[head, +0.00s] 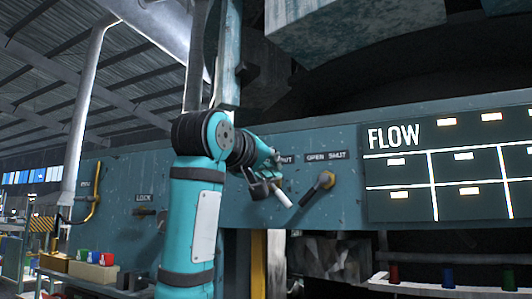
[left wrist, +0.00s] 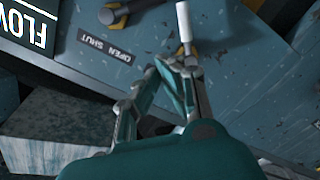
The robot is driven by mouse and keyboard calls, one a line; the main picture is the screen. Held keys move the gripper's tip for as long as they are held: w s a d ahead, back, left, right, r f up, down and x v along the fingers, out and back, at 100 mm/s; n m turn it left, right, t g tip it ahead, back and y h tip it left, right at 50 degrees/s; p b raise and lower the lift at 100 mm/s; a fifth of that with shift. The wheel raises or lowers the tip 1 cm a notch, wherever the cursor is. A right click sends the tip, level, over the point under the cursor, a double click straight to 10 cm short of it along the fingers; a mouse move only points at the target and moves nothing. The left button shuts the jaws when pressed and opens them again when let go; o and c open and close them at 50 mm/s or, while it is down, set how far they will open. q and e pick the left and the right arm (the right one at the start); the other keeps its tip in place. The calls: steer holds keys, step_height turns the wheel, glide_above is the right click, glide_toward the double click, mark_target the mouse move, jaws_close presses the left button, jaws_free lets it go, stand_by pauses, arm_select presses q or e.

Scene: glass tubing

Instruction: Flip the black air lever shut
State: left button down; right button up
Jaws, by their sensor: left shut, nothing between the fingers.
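A dark-handled lever (head: 309,193) with a brass-coloured hub sits on the blue panel under an "OPEN SHUT" label. Its handle slants down and left, toward the OPEN side. It also shows at the top of the left wrist view (left wrist: 135,8). A white-handled lever (head: 284,198) is just left of it; in the left wrist view this lever (left wrist: 184,22) lies right beyond my fingertips. My left gripper (head: 266,178) is shut and empty at the panel by the white-handled lever; its closed fingers show in the left wrist view (left wrist: 180,66). I cannot tell whether they touch it. My right gripper is not in view.
A "FLOW" board (head: 450,165) is mounted to the right of the levers. A "LOCK" label (head: 144,198) with a small knob is on the panel at left. A ledge with coloured items (head: 450,280) runs below the board. A large hanging block (head: 345,25) is above.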

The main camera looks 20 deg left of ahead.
mark_target(313, 192)
arm_select(q)
steer(key=w+p, duration=0.1)
steer(key=w+d+f+p, duration=0.1)
steer(key=w, duration=0.1)
steer(key=w+d+f+p, duration=0.1)
steer(key=w, duration=0.1)
steer(key=shift+w+d, duration=0.15)
steer(key=shift+d, duration=0.05)
steer(key=shift+d+f+p, duration=0.4)
steer(key=shift+f, duration=0.1)
steer(key=shift+a, duration=0.1)
